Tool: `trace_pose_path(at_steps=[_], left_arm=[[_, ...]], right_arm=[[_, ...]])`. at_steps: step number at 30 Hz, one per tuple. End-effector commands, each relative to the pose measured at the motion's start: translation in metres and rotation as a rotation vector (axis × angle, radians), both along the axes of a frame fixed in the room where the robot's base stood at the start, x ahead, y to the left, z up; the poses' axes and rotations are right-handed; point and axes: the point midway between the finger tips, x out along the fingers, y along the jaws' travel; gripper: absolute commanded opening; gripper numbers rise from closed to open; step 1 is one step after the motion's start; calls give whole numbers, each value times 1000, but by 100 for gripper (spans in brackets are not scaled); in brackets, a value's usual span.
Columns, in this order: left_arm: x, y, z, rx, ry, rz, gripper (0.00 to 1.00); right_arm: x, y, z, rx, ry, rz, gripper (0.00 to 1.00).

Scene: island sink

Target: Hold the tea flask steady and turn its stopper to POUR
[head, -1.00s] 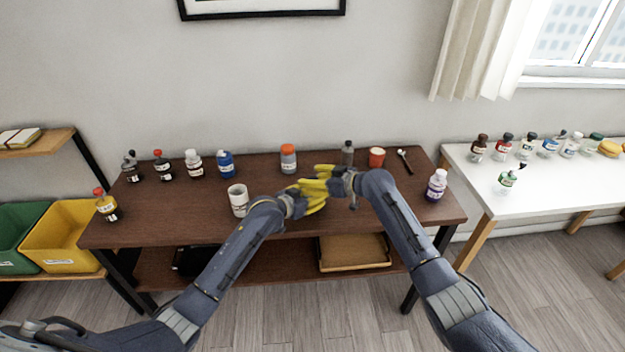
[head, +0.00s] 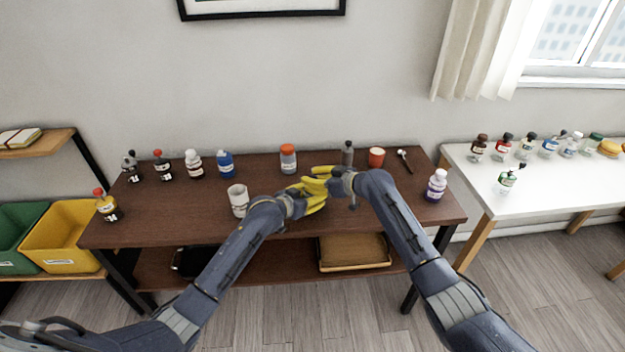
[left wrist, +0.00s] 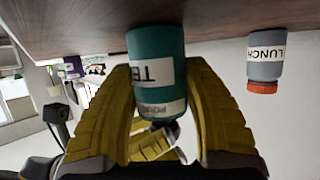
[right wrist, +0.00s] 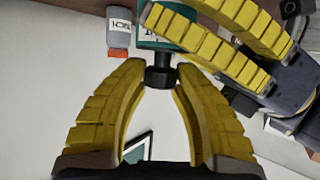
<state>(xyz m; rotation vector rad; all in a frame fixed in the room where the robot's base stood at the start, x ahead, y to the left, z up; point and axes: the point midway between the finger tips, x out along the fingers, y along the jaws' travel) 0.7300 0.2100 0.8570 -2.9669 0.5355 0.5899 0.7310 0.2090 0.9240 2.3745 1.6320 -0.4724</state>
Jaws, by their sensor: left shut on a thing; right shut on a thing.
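The tea flask (left wrist: 156,55) has a teal body with a pale label, partly readable as "TE". It fills the space between the yellow fingers of my left gripper (head: 312,198) in the left wrist view, and that gripper is shut on its body. The flask's black stopper (right wrist: 160,74) sits between the fingertips of my right gripper (head: 318,178), which is shut on it. The left fingers also cross the top of the right wrist view. In the head view the grippers and arms hide the flask. The stopper's markings cannot be read.
A grey lunch jar with an orange lid (head: 288,158) stands behind the grippers. A white mug (head: 238,200) is to their left, a grey bottle (head: 348,153) and a red cup (head: 377,157) behind right. A purple bottle (head: 436,186) stands at the right end.

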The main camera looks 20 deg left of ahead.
Motion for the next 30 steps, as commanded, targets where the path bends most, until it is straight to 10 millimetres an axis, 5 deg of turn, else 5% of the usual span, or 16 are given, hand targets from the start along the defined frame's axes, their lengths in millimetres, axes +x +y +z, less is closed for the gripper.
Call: trace_pose_path(at_steps=[30], left_arm=[[-1,-2,-1,-1,3,-2,16]], right_arm=[[-2,3,-3,-1,4,-454,0]])
